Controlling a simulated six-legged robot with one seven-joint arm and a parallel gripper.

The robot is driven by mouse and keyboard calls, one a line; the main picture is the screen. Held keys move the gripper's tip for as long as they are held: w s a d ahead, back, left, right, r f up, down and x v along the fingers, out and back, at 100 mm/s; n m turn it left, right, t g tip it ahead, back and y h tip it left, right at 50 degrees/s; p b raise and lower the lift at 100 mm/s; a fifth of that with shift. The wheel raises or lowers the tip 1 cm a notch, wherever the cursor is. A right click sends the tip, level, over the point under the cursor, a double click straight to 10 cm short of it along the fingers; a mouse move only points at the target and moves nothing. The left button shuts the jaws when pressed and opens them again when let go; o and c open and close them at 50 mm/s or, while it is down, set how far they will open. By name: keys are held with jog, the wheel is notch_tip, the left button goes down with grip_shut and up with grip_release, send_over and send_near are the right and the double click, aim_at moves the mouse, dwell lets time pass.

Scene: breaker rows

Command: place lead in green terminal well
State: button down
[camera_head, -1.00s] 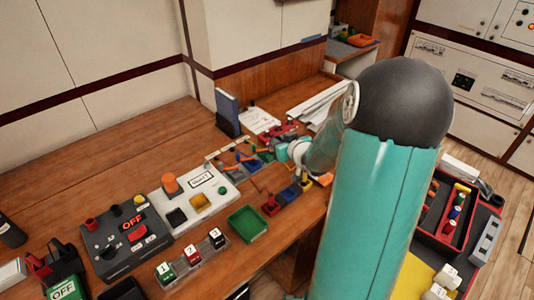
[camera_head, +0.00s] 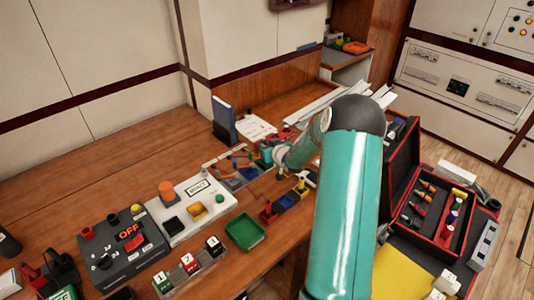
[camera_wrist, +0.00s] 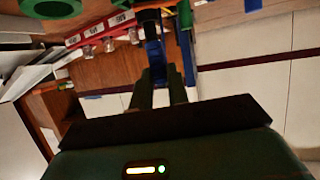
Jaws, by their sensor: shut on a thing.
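My gripper (camera_wrist: 160,82) shows in the wrist view, its dark fingers shut on a narrow dark and blue piece (camera_wrist: 155,48), which I take to be the lead. Its far end is hard to make out. A green round part with a dark hole (camera_wrist: 50,8), perhaps the green terminal well, is at the top left of that view, apart from my fingers. In the head view my wrist is over the far part of the bench, beside a small green piece (camera_head: 267,155) and blue blocks; my fingertips are hidden there.
Orange leads (camera_head: 241,156) lie among the terminal blocks. A green tray (camera_head: 262,238), a white panel (camera_head: 213,206) and a grey OFF box (camera_head: 108,252) stand nearer on the bench (camera_head: 60,190). A red-lined toolbox (camera_head: 428,237) is at right.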

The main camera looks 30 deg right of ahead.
jog(key=shift+f, duration=1.55)
jog(key=shift+f, duration=0.1)
jog(key=c, duration=1.4)
grip_release()
jog(key=shift+o, duration=0.2)
